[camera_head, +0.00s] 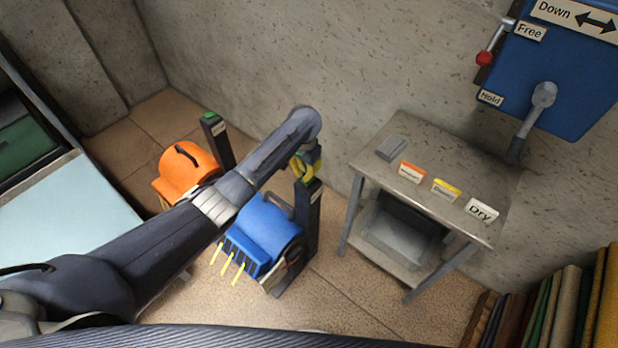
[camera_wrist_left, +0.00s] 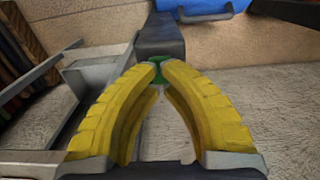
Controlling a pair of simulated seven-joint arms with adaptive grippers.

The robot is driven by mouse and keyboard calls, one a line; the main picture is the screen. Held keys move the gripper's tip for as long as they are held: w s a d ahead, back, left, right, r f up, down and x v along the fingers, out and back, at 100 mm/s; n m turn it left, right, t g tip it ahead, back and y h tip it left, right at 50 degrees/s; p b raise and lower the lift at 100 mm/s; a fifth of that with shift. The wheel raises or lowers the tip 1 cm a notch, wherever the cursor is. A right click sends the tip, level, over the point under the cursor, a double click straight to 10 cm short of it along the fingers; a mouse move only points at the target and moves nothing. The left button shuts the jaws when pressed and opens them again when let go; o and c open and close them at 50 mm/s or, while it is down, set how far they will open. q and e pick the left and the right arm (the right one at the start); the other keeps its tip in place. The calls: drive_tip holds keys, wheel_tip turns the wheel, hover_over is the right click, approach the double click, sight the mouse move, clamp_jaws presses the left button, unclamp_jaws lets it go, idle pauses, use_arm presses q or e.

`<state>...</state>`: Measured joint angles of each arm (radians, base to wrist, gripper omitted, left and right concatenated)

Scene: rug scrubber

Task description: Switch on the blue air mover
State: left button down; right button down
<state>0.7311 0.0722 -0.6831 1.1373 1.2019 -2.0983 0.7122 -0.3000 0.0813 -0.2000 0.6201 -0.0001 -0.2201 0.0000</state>
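The blue air mover (camera_head: 262,232) stands on the floor in the head view, with yellow strips at its front. A dark post (camera_head: 306,218) rises beside it and has a green button on top; the button (camera_wrist_left: 157,77) shows in the left wrist view, just past the fingertips. My left gripper (camera_head: 305,165), with yellow fingers, is over the top of this post. In the left wrist view its fingertips (camera_wrist_left: 160,70) nearly meet, with nothing held. They partly cover the button, and I cannot tell whether they touch it. My right gripper is not in view.
An orange air mover (camera_head: 188,170) with its own dark post (camera_head: 218,140) stands to the left. A grey table (camera_head: 440,150) with small labelled cards is to the right. A blue wall panel (camera_head: 565,75) with levers hangs above it. Rolled rugs (camera_head: 560,305) stand at lower right.

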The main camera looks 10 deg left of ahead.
use_arm(q)
drive_tip(key=shift+f, duration=2)
idle(1.3)
drive_tip(key=shift+r, duration=3.5)
